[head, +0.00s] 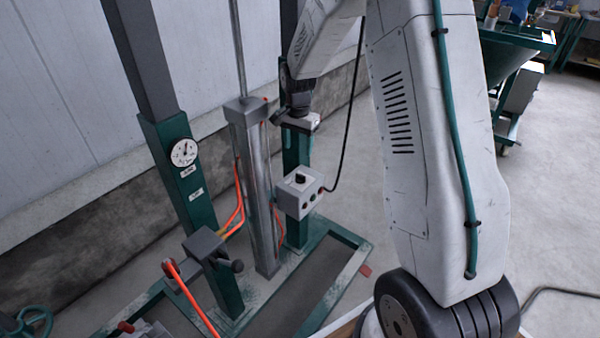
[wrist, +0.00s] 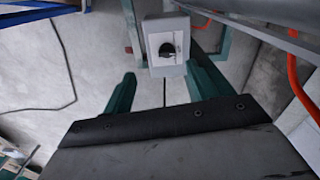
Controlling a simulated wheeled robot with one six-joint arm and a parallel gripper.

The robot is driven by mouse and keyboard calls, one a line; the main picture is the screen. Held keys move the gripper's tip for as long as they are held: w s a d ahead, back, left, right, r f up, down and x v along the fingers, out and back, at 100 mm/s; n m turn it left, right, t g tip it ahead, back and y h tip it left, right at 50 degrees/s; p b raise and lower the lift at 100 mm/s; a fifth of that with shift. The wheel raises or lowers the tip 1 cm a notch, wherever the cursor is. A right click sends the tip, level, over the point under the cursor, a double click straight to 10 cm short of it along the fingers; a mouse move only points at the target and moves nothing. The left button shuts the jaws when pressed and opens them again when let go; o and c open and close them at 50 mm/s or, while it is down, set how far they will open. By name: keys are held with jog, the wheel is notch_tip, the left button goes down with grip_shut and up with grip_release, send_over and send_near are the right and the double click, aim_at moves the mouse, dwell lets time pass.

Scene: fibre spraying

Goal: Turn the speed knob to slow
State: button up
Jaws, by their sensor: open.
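The speed knob (wrist: 167,49) is a black rotary knob with a pale pointer mark, on the face of a light grey control box (wrist: 164,28). In the head view the knob (head: 300,179) sits on the upper part of the box (head: 292,203), with small coloured buttons below it. My gripper (wrist: 160,72) is open and empty in the wrist view, with its two green fingers apart. The knob shows beyond and between the fingertips, with no contact visible. I cannot read the speed markings. In the head view the fingers cannot be made out clearly.
A shiny metal cylinder (head: 259,195) stands left of the box, with orange hoses beside it. A green post (head: 167,165) carries a round gauge (head: 184,153). A black cable hangs at the box's right. Concrete floor (head: 335,190) is open right of the frame.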

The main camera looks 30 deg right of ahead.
jog(key=m, duration=0.1)
send_over(300, 175)
notch_tip(300, 175, down, 6)
jog(key=shift+r, duration=0.1)
notch_tip(300, 175, down, 8)
jog(key=c, duration=1)
